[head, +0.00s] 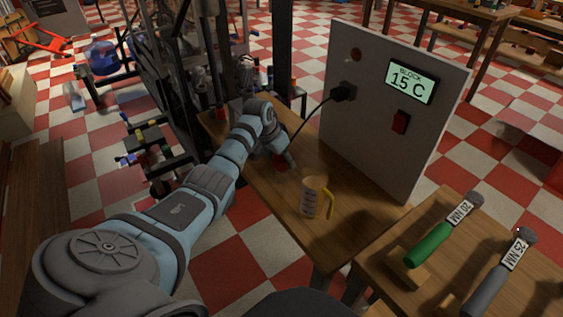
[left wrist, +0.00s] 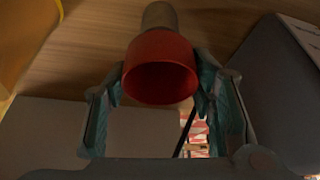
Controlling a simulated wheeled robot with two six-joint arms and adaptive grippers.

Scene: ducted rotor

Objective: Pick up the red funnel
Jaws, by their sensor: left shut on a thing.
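The red funnel (left wrist: 160,68) shows in the left wrist view with its wide, round mouth facing the camera. My left gripper (left wrist: 160,82) has a teal-padded finger on each side of it and is shut on it. A greyish-tan cylindrical shape (left wrist: 159,17) shows behind the funnel; I cannot tell whether it is part of it. In the head view only a small red patch of the funnel (head: 281,164) shows under my left gripper (head: 279,156), low over the wooden table. My right gripper is not in view.
A measuring jug (head: 312,196) with a yellow handle stands close by on the table (head: 262,193). A grey panel (head: 375,120) with a "15 C" display and red switch stands behind; a black cable (head: 317,108) plugs into it. Green-handled (head: 428,245) and grey-handled (head: 490,287) tools lie at the right.

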